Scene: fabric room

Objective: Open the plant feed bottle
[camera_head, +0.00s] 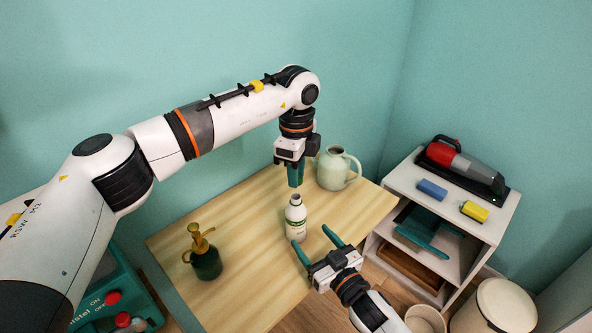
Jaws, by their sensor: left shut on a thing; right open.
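The plant feed bottle (296,221), white with a green-marked label, stands upright on the wooden table. Its narrow neck shows a dark top with no cap visible on it. My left gripper (296,181) is above the bottle, pointing down, with a gap between its fingertips and the neck. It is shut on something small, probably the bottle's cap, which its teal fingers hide. My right gripper (312,242) is open and empty at the table's front right edge, its fingers pointing toward the bottle's lower part. The bottle is not gripped.
A pale green jug (331,171) stands behind the bottle, close to my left gripper. A dark green sprayer with a brass top (206,261) stands at left. A white shelf unit (398,180) is at right. Bare table lies between sprayer and bottle.

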